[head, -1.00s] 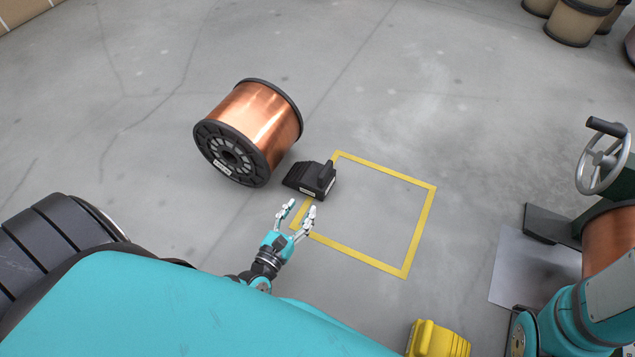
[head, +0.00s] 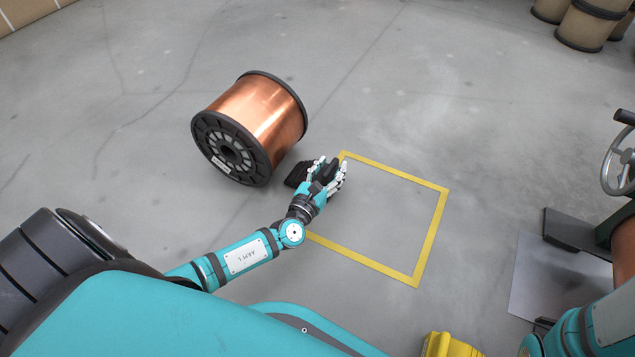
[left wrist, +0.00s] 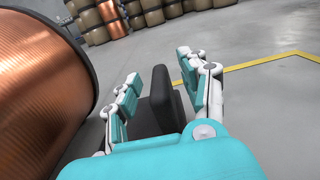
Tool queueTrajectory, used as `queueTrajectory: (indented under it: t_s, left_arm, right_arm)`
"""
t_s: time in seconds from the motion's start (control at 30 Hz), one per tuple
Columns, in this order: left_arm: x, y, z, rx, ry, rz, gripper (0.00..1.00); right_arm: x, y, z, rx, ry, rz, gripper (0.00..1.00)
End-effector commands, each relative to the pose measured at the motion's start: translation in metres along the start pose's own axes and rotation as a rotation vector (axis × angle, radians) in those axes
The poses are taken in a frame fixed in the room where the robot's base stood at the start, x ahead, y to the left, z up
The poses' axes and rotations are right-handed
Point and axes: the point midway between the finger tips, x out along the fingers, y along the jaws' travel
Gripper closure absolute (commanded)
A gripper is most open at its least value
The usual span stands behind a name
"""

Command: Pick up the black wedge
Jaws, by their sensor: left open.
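The black wedge (head: 297,174) lies on the floor just right of the copper spool (head: 262,118), at the corner of a yellow floor square. My left gripper (head: 329,172) is over the wedge, open, with its fingers on either side of the wedge's raised handle. In the left wrist view the handle (left wrist: 161,98) stands upright between the fingers (left wrist: 158,90), with a gap visible on the right side. The gripper hides much of the wedge. The right gripper is not in view.
The yellow square outline (head: 432,235) on the floor is empty inside. A yellow object (head: 450,346) sits at the bottom edge. A handwheel (head: 620,172) and a grey plate (head: 550,280) are at the right. Brown drums (head: 588,24) stand at the top right.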

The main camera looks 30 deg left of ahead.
Motion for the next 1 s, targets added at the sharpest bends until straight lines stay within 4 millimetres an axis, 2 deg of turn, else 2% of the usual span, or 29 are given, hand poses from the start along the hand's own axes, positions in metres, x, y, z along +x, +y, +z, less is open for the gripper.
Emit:
queueTrajectory:
  t_s: [0.27, 0.6, 1.0]
  left_arm:
    - [0.0041, 0.0002, 0.0008, -0.001, 0.000, 0.001, 0.56]
    - [0.0038, 0.0003, 0.0004, 0.000, 0.001, 0.001, 1.00]
    - [0.0045, 0.0007, 0.0024, 0.001, -0.004, 0.002, 1.00]
  right_arm:
    - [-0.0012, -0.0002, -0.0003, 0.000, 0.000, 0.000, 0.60]
    - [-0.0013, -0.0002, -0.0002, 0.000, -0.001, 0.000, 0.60]
    - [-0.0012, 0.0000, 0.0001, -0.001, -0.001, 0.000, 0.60]
